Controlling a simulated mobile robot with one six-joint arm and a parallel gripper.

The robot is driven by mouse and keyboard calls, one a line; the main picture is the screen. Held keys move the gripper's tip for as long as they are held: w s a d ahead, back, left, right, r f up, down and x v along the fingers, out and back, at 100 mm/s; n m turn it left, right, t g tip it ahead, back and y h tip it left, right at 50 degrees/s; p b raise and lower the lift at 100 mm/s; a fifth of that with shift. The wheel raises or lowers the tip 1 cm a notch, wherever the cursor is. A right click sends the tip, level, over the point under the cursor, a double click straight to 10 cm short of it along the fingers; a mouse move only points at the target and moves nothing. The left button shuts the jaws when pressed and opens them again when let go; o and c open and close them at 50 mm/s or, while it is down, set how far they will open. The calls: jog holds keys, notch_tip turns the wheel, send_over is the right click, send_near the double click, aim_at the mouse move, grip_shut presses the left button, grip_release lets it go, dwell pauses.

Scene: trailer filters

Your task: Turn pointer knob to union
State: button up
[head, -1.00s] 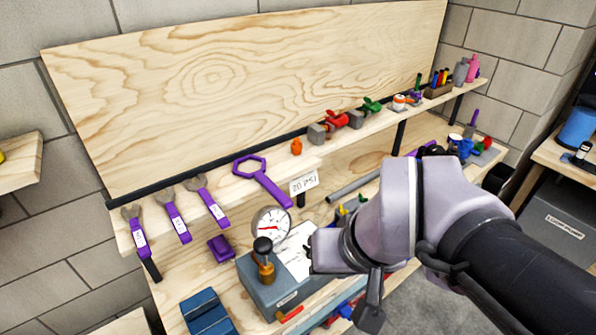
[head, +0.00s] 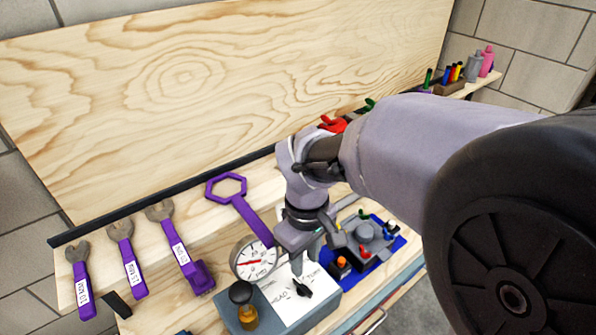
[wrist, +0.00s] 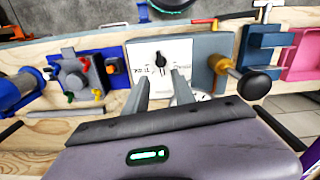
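The black pointer knob (head: 301,288) sits on a white lettered panel (head: 283,309) on top of a grey box (head: 232,318). It also shows in the wrist view (wrist: 160,59), just beyond my fingertips. Some lettering shows around it, but I cannot read all of it or tell which label the pointer faces. My gripper (head: 309,257) hangs over the panel close to the knob. In the wrist view my gripper (wrist: 161,76) is open, its two fingers apart with nothing between them and the knob ahead of the gap.
A pressure gauge (head: 254,258) and a brass valve with a black ball handle (head: 243,305) stand left of the knob. A blue tray with fittings (head: 368,243) lies to the right. Purple wrenches (head: 128,259) and a purple ring tool (head: 240,205) lie on the shelf above.

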aim_at(304, 287)
notch_tip(304, 287, down, 10)
jog(key=b, duration=0.4)
jog(key=shift+c, duration=0.4)
grip_shut()
